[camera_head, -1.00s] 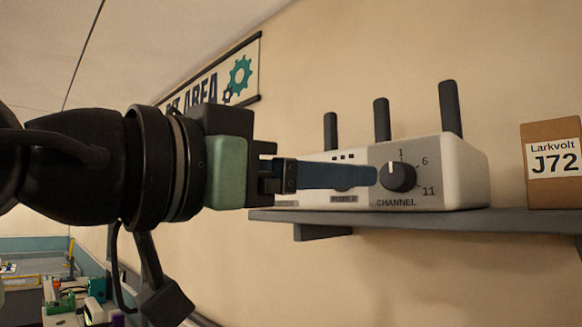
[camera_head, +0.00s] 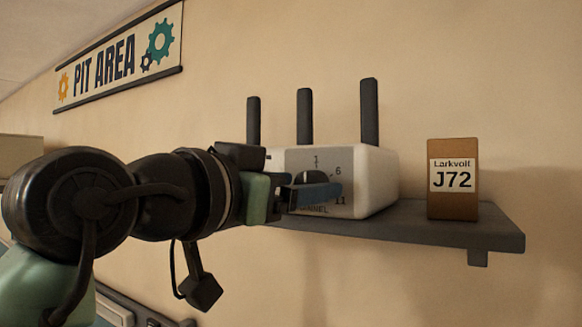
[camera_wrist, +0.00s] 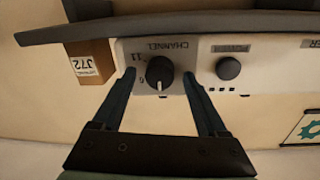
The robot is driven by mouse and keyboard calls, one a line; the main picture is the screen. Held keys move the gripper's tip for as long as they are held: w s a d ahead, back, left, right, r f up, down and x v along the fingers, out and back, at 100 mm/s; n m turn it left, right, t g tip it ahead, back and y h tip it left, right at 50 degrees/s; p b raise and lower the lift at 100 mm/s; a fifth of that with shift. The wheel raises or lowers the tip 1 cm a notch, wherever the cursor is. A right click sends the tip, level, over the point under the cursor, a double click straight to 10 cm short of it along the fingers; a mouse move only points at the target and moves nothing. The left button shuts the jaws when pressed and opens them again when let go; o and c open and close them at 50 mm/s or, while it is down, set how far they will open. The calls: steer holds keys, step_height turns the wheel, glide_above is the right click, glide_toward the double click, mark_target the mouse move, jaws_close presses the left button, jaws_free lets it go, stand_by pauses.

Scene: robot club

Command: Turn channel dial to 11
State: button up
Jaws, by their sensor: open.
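The white router (camera_head: 372,180) stands on a wall shelf, with a grey front panel (camera_head: 345,165). Its black channel dial (camera_wrist: 159,68) shows upside down in the wrist view. The dial's white mark points down there, away from the CHANNEL label, toward the 1 side; the 6 and 11 marks lie to the left. In the head view the dial (camera_head: 301,177) is mostly hidden behind a blue finger. My gripper (camera_wrist: 158,74) is open, with one fingertip on each side of the dial and visible gaps. I cannot tell how deep the tips reach.
The shelf (camera_head: 490,230) carries a brown box (camera_head: 452,210) labelled Larkvolt J72, right of the router. A second round knob (camera_wrist: 228,68) marked POWER is beside the right finger in the wrist view. Three black antennas (camera_head: 304,115) rise behind. A PIT AREA banner (camera_head: 120,58) hangs left.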

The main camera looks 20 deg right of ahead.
steer(key=shift+w+d, duration=0.2)
jaws_close()
stand_by(0.3)
steer(key=shift+m, duration=0.3)
steer(key=m+y+b, duration=0.1)
steer(key=m+b, duration=0.1)
steer(key=m, duration=0.9)
steer(key=m+t+b, duration=0.1)
steer(key=m+b, duration=0.2)
steer(key=m, duration=0.8)
steer(key=shift+s+d+y, duration=0.1)
steer(key=shift+s+y, duration=0.1)
steer(key=shift+y, duration=0.2)
